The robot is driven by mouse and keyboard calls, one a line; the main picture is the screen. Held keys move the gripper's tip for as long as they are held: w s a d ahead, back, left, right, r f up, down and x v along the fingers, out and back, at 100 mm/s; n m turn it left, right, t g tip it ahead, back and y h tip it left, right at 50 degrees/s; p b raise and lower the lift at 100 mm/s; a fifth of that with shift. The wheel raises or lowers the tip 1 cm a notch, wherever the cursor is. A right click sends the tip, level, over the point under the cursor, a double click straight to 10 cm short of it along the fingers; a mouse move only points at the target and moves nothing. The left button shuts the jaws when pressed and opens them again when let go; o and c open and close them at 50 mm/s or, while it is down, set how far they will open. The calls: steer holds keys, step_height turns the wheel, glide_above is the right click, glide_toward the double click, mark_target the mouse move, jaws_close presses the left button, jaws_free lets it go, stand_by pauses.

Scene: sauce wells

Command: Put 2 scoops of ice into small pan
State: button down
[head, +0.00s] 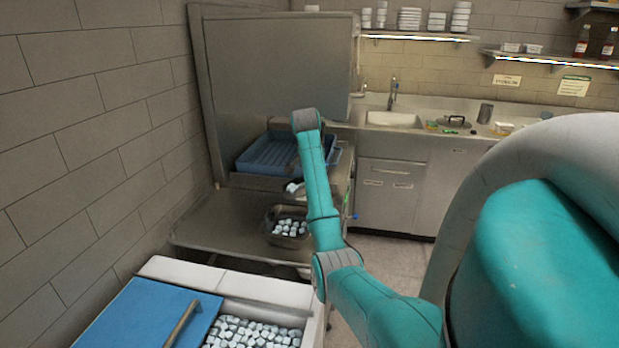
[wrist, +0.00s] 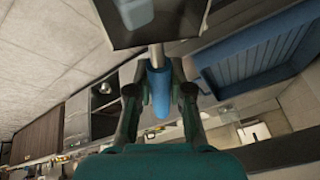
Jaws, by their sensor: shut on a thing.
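My gripper (wrist: 160,92) is shut on the blue handle (wrist: 160,98) of a metal scoop (wrist: 185,22), seen in the wrist view. A pale ice cube (wrist: 135,12) shows in the scoop, cut by the top edge. In the head view, my arm hides the gripper; a whitish bit of ice (head: 293,188) shows just left of the arm, above and behind the small pan. The small steel pan (head: 284,243) stands on the steel counter and holds several ice cubes (head: 290,227). The ice bin (head: 262,288) at the bottom holds many cubes, its blue lid (head: 140,315) beside the opening.
A blue dish rack (head: 265,158) sits behind the pan, beneath the raised steel hood (head: 275,75). The steel counter (head: 215,228) left of the pan is clear. A sink (head: 393,119) and cabinets (head: 390,195) stand at the back, with dish shelves above.

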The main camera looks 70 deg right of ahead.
steer(key=h, duration=0.1)
steer(key=a+r+g+h, duration=0.1)
steer(key=h, duration=0.1)
steer(key=shift+w+a+r, duration=0.2)
steer(key=shift+w+a, duration=0.1)
steer(key=shift+w, duration=0.1)
steer(key=a+r+h, duration=0.1)
steer(key=w+a+r+g+h, duration=0.1)
steer(key=a+r+n+h, duration=0.1)
steer(key=h, duration=0.1)
steer(key=shift+w+a+r+g, duration=0.1)
steer(key=shift+w+r+g, duration=0.15)
steer(key=shift+r+g, duration=0.15)
steer(key=shift+w+a+r+g+h, duration=0.25)
steer(key=shift+a+r+h, duration=0.15)
steer(key=shift+a+h, duration=0.3)
steer(key=shift+w+a+r+g+h, duration=0.25)
steer(key=shift+a+r+h, duration=0.2)
steer(key=shift+h, duration=0.35)
